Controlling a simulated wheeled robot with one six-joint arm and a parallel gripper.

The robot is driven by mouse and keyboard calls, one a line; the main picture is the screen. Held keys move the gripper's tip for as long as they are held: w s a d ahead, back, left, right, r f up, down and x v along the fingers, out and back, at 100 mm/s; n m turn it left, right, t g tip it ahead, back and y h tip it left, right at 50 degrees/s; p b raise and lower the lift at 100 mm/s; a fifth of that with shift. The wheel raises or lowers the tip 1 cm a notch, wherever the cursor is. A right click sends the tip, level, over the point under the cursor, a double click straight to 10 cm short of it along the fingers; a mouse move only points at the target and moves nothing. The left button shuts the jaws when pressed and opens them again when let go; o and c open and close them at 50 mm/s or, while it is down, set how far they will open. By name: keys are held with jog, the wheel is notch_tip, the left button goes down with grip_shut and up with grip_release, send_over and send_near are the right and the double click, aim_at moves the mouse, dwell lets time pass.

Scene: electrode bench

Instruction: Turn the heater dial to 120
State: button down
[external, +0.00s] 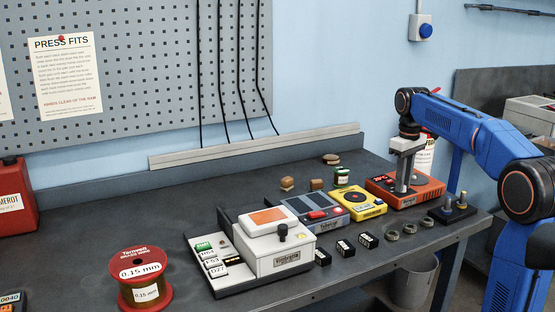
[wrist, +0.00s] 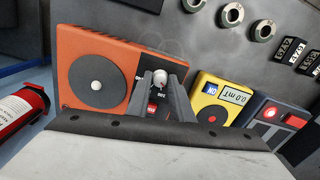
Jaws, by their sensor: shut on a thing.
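The heater (external: 430,192) is an orange box at the right of the bench. In the wrist view the heater (wrist: 78,48) shows a dark round plate with a pale centre. Its dial (wrist: 160,77) is a small light knob with printed marks around it, too small to read surely. My gripper (wrist: 160,82) points down at the heater, its two grey fingers on either side of the dial and shut on it. In the external view my gripper (external: 403,188) stands over the heater and hides the dial. The dial's setting cannot be read.
A yellow meter (wrist: 215,97) reading 0.0 mT stands beside the heater, then a grey-blue unit (wrist: 280,117) with a red button. Several metal rings (external: 409,227) and small black blocks (external: 345,247) lie along the front edge. A red extinguisher (wrist: 20,112) is left in the wrist view.

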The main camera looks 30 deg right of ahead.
jog(key=m, duration=0.4)
jog(key=shift+m, duration=0.3)
jog(key=m, duration=0.3)
jog(key=shift+m, duration=0.4)
jog(key=m, duration=0.6)
jog(key=shift+m, duration=0.4)
jog(key=c, duration=1.6)
grip_release()
jog(key=shift+o, duration=0.2)
notch_tip(320, 180, up, 17)
jog(key=shift+r, duration=0.2)
